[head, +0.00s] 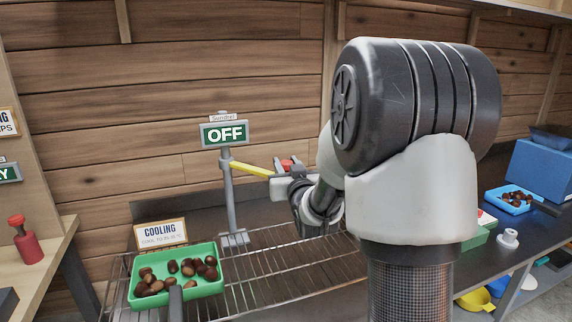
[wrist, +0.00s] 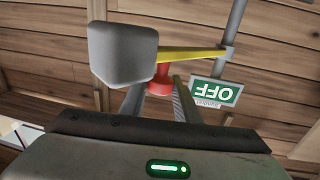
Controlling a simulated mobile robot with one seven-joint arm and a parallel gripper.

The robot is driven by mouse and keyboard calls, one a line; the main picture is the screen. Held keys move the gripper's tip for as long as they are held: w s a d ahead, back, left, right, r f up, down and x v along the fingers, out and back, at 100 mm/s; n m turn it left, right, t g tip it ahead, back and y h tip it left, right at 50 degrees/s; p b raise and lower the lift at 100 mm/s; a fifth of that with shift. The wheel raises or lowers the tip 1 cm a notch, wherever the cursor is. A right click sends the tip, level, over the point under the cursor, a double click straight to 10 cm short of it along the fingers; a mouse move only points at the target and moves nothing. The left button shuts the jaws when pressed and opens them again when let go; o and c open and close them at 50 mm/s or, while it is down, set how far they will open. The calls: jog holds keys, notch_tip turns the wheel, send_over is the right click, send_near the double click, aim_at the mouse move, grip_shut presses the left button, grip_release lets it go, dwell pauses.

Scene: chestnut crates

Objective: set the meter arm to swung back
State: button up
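The yellow meter arm (head: 252,170) reaches out to the right from a grey post (head: 229,190) on the wire rack. At its free end are a pale grey block (head: 292,187) and a red knob (head: 287,163). The wrist view also shows the yellow arm (wrist: 190,54), the block (wrist: 122,54) and the red knob (wrist: 160,82). My gripper (wrist: 160,88) is at this end, with one finger on each side of the red knob. Whether the fingers press on it cannot be told. My own arm hides part of the space behind the gripper.
An "OFF" sign (head: 225,134) tops the post. A green tray of chestnuts (head: 205,290) and a "COOLING" sign (head: 160,234) are on the wire rack (head: 300,262). A blue tray (head: 503,206) is on the dark counter at right. A wooden wall stands behind.

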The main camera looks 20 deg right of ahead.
grip_shut()
jog(key=shift+d, duration=0.1)
